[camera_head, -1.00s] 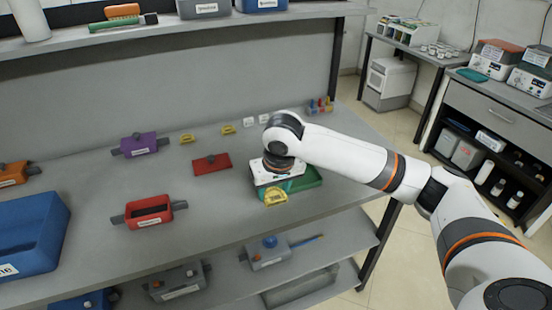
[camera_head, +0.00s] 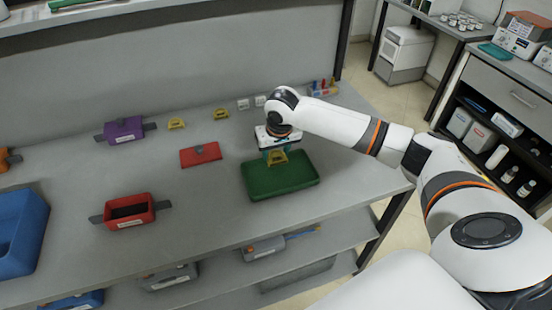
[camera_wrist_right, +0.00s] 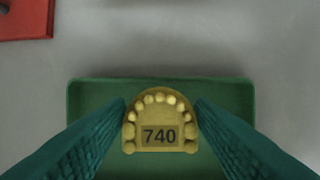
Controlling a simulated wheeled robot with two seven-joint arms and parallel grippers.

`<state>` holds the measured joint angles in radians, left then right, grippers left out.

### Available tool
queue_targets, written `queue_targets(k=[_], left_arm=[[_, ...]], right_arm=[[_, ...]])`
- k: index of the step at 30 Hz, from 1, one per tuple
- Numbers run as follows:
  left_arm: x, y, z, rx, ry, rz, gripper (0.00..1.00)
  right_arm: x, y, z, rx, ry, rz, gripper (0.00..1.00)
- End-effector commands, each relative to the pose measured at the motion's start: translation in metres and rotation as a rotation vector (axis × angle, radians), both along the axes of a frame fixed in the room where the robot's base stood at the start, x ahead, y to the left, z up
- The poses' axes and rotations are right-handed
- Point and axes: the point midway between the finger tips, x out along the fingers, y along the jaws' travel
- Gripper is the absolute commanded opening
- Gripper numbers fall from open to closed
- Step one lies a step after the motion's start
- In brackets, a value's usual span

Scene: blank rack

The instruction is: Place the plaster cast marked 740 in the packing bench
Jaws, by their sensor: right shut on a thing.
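The plaster cast marked 740 (camera_wrist_right: 160,120) is a yellow dental arch with a dark number plate. It sits between the teal fingers of my right gripper (camera_wrist_right: 160,112) in the right wrist view, with a finger against each side. In the head view the cast (camera_head: 277,157) hangs below my right gripper (camera_head: 278,150), over the back part of a green tray (camera_head: 280,182). The gripper is shut on it. The gap between cast and tray is hard to judge. I cannot tell which surface is the packing bench. My left gripper is not in view.
On the grey table (camera_head: 200,200) are a red lid (camera_head: 200,157), an open red box (camera_head: 130,211), a purple box (camera_head: 124,131) and two yellow casts (camera_head: 176,123) (camera_head: 221,113). A blue bin (camera_head: 20,230) stands at left. A side bench with instruments (camera_head: 510,60) is at right.

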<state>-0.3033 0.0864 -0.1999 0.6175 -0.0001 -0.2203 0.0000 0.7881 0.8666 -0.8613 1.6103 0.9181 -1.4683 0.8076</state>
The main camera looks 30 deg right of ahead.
Motion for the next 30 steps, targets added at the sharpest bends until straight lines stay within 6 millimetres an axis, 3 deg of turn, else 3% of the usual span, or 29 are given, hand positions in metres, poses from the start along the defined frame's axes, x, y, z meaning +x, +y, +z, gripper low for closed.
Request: queue_targets(k=[8,19,20,24,30], left_arm=[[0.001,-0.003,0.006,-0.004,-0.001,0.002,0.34],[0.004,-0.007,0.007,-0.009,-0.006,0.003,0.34],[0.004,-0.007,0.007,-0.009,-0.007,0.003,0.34],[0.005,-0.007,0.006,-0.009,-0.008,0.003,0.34],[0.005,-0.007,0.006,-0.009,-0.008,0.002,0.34]], right_arm=[[-0.001,0.000,-0.035,0.000,0.002,0.000,0.35],[-0.001,0.000,-0.039,-0.001,0.001,0.000,0.35],[-0.001,0.000,-0.040,-0.001,0.002,0.001,0.51],[-0.001,0.000,-0.040,-0.001,0.001,0.001,0.71],[-0.001,0.000,-0.040,-0.001,0.001,0.001,0.71]])
